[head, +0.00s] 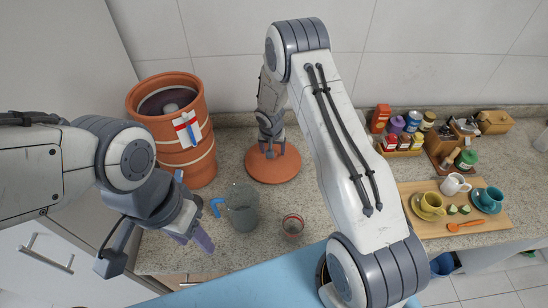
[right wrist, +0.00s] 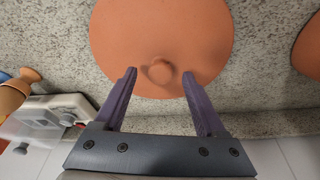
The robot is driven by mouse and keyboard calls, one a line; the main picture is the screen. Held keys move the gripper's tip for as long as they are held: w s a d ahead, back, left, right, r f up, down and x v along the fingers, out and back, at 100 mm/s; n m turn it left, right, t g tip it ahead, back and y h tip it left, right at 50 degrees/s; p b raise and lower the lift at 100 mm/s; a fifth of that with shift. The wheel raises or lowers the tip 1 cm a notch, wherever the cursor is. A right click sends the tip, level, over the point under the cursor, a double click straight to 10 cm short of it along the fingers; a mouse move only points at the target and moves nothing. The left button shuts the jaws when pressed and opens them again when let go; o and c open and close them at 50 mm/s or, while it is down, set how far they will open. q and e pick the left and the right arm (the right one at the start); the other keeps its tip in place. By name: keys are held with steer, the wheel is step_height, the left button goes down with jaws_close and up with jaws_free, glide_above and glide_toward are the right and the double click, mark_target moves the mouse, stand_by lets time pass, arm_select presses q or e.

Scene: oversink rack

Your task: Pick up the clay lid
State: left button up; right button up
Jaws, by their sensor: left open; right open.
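The clay lid (head: 285,168) is a flat terracotta disc lying on the speckled counter, just right of the tall clay pot (head: 172,158). In the right wrist view the lid (right wrist: 160,30) fills the upper middle, with its small round knob (right wrist: 160,72) showing. My right gripper (right wrist: 159,74) is open over the lid, with one purple fingertip on each side of the knob in the picture. I cannot tell whether the fingers touch it. In the head view my right arm hides part of the lid. My left gripper (head: 190,235) is open and empty, in front of the pot.
A glass pitcher with a blue handle (head: 242,208) and a small glass (head: 292,225) stand in front of the lid. At right are a board (head: 480,226) with cups and a rack of jars (head: 402,150). The tiled wall (head: 230,50) is close behind.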

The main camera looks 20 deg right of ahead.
steer(key=shift+x, duration=0.75)
jaws_close()
stand_by(0.9)
